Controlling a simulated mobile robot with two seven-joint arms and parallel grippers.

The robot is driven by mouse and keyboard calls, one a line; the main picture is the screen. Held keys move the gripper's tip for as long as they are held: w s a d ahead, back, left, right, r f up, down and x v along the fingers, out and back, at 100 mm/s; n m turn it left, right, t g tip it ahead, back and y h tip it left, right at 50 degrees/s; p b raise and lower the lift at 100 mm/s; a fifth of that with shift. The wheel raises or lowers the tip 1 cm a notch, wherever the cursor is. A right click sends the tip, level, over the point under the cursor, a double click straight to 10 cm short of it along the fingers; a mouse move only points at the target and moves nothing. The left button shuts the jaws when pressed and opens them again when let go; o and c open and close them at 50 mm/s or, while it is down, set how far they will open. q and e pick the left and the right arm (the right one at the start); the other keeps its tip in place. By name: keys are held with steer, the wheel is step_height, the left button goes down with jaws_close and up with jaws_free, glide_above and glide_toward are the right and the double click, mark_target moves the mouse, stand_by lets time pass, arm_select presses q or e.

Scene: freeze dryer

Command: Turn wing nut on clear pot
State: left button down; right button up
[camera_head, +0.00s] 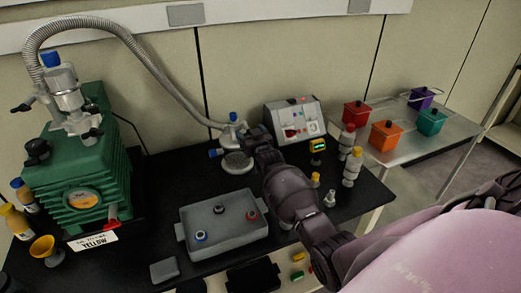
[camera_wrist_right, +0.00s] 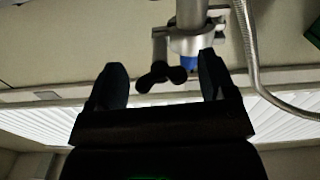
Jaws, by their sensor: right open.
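The clear pot (camera_head: 236,162) stands at the back of the black bench, with a blue-topped metal fitting (camera_head: 233,122) above it; my right arm partly covers it. My right gripper (camera_head: 247,136) is just right of this fitting and looks open. In the right wrist view, the dark wing nut (camera_wrist_right: 161,76) shows in the gap between the two spread fingers of my right gripper (camera_wrist_right: 160,80). It sits on a metal clamp (camera_wrist_right: 188,42) around a pipe. The fingers look apart from the wing nut; the depth is hard to judge. My left gripper is out of view.
A green machine (camera_head: 85,185) stands at the left, and a grey hose (camera_head: 165,82) runs from its top to the pot. A grey tray (camera_head: 222,240) lies in front. A control box (camera_head: 293,118) and several bottles (camera_head: 353,165) stand to the right.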

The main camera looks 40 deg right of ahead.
steer(key=n+b, duration=0.1)
steer(key=n, duration=0.3)
steer(key=shift+f+n, duration=0.1)
steer(key=shift+n, duration=0.3)
steer(key=n+b, duration=0.1)
steer(key=n, duration=0.3)
steer(key=shift+n, duration=0.3)
steer(key=n, duration=0.4)
steer(key=shift+b, duration=0.35)
steer(key=n, duration=0.9)
steer(key=shift+b, duration=0.4)
steer(key=n, duration=0.8)
steer(key=shift+n, duration=0.3)
steer(key=n, duration=0.4)
steer(key=p+v, duration=0.1)
steer(key=v, duration=0.8)
steer(key=shift+s, duration=0.1)
